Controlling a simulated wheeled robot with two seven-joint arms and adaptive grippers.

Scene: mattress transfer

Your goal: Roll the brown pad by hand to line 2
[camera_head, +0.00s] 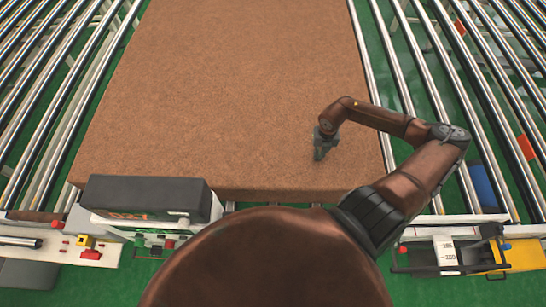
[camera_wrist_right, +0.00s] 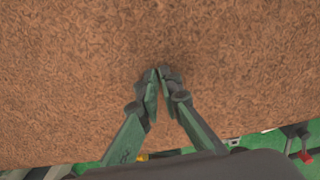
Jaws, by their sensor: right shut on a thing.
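The brown pad (camera_head: 230,90) is a large flat slab lying on the rollers. It runs from near my body to the far edge of the head view, and its near edge is straight. My right gripper (camera_head: 320,157) is over the pad's near right part, its fingers pointing down at the top surface. In the right wrist view the brown pad (camera_wrist_right: 60,70) fills most of the picture, and the fingertips of my right gripper (camera_wrist_right: 160,76) are drawn together, shut on the pad's surface. My left gripper is not in view.
Metal rollers (camera_head: 398,75) run along both sides of the pad over a green floor. A dark-topped machine box (camera_head: 145,195) stands at the pad's near left corner. A yellow box (camera_head: 517,255) and a white labelled plate (camera_head: 445,252) are at the near right.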

